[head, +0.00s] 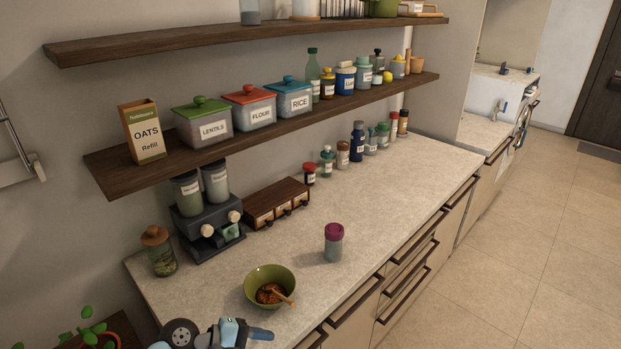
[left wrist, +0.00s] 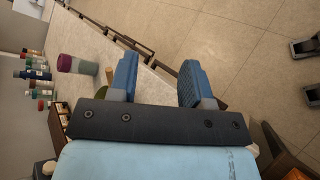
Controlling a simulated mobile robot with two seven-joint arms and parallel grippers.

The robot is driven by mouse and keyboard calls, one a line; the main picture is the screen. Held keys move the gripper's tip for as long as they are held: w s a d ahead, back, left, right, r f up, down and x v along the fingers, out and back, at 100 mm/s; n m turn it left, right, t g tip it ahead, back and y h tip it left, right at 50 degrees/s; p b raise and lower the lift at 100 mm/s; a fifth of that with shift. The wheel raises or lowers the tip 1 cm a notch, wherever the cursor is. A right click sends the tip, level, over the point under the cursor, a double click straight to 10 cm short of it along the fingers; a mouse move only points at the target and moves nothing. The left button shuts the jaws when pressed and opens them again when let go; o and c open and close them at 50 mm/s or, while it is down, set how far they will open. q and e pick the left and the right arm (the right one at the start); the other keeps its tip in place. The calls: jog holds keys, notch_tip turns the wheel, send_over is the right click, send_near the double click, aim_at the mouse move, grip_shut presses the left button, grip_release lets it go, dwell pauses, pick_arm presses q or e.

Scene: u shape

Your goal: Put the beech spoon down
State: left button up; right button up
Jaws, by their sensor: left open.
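The beech spoon (head: 284,298) rests in an olive-green bowl (head: 260,272), its pale handle leaning over the rim to the right. The bowl holds something brown that hides the spoon's head. In the left wrist view the bowl is mostly hidden behind a blue finger, with a pale bit of handle (left wrist: 109,75) showing beside it. My left gripper (head: 248,333) is at the bottom of the head view, just in front of the bowl and apart from the spoon. Its blue fingers (left wrist: 158,78) are spread with nothing between them. My right gripper is not seen.
A purple-lidded jar (head: 334,243) stands right of the bowl. A lidded glass jar (head: 158,252), a dark machine (head: 209,235) and a small drawer box (head: 276,203) line the wall. Bare counter (head: 400,200) runs beyond the jar. A loaded shelf (head: 130,180) overhangs the back.

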pick_arm(q)
jog(key=s+a+f+m+t+y, duration=0.3)
jog(key=s+f+m+t+y, duration=0.15)
jog(key=f, duration=0.55)
jog(key=s+a+f+m+t+y, duration=0.2)
jog(key=s+a+m+t+y, duration=0.2)
jog(key=s+a+m, duration=0.3)
jog(key=s+y, duration=0.1)
jog(key=s, duration=0.3)
jog(key=shift+f+m, duration=0.15)
jog(key=shift+m, duration=0.2)
jog(key=shift+y, duration=0.25)
